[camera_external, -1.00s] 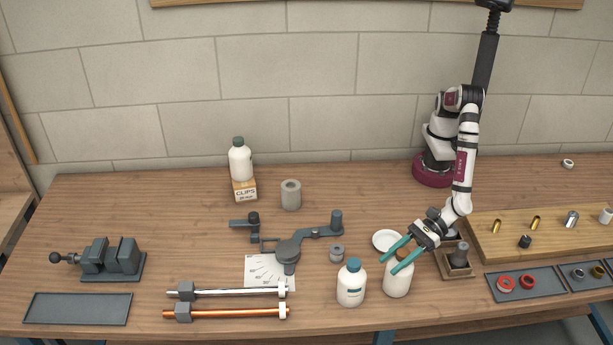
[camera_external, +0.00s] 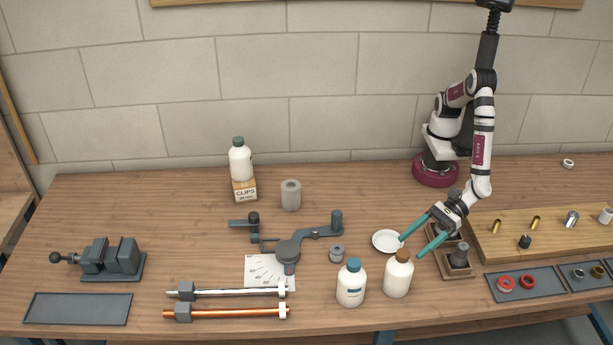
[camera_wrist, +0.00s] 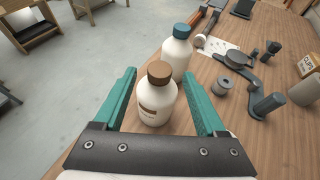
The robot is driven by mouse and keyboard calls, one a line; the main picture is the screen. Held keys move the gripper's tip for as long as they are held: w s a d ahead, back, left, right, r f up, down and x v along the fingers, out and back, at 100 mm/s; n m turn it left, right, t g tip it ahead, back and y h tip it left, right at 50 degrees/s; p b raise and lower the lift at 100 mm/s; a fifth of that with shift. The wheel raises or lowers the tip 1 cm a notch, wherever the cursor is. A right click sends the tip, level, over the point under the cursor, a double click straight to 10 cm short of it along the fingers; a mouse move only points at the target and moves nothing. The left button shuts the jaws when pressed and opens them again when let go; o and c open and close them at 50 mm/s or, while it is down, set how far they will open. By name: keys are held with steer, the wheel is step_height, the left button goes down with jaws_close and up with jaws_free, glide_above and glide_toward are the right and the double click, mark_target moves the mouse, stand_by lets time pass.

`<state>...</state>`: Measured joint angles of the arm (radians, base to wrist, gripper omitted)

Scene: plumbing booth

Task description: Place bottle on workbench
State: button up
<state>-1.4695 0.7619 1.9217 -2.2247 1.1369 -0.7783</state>
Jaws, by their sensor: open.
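A white bottle with a brown cap (camera_external: 398,275) stands upright at the front of the workbench (camera_external: 230,325). A white bottle with a blue cap (camera_external: 351,284) stands upright just left of it. A third white bottle with a dark green cap (camera_external: 240,160) stands on the clips box (camera_external: 244,190) at the back. My gripper (camera_external: 411,248) is open and empty, up and right of the brown-capped bottle, its teal fingers apart from it. In the wrist view the brown-capped bottle (camera_wrist: 157,95) shows between and beyond the fingers, with the blue-capped bottle (camera_wrist: 177,52) behind.
A white dish (camera_external: 387,241) lies behind the brown-capped bottle. A pipe bender (camera_external: 290,250), pipes (camera_external: 235,312) and a vise (camera_external: 112,258) stand to the left. A wooden fittings board (camera_external: 550,240) and dark trays (camera_external: 524,284) are at right.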

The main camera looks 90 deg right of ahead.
steer(key=v, duration=0.5)
steer(key=w+d+r+m+h, duration=0.3)
steer(key=w+d+m+h, duration=0.2)
steer(key=w+d+m, duration=0.45)
steer(key=w+d+r+m+g+h, duration=0.25)
steer(key=d+m, duration=0.35)
steer(key=d, duration=0.5)
steer(key=w+d+r+m+g+h, duration=0.15)
steer(key=d+m+h, duration=0.3)
steer(key=d, duration=0.65)
steer(key=s+d+m+g+y, duration=0.1)
steer(key=s+d+m+g, duration=0.6)
steer(key=s+d+m, duration=0.65)
steer(key=s+a+m+g+y, duration=0.1)
steer(key=s+a+m+y, duration=0.2)
steer(key=m, duration=1)
steer(key=s+y, duration=0.2)
steer(key=y, duration=0.1)
steer(key=shift+s+a+f+y, duration=0.15)
steer(key=shift+s+a+y, duration=0.1)
steer(key=shift+y, duration=0.15)
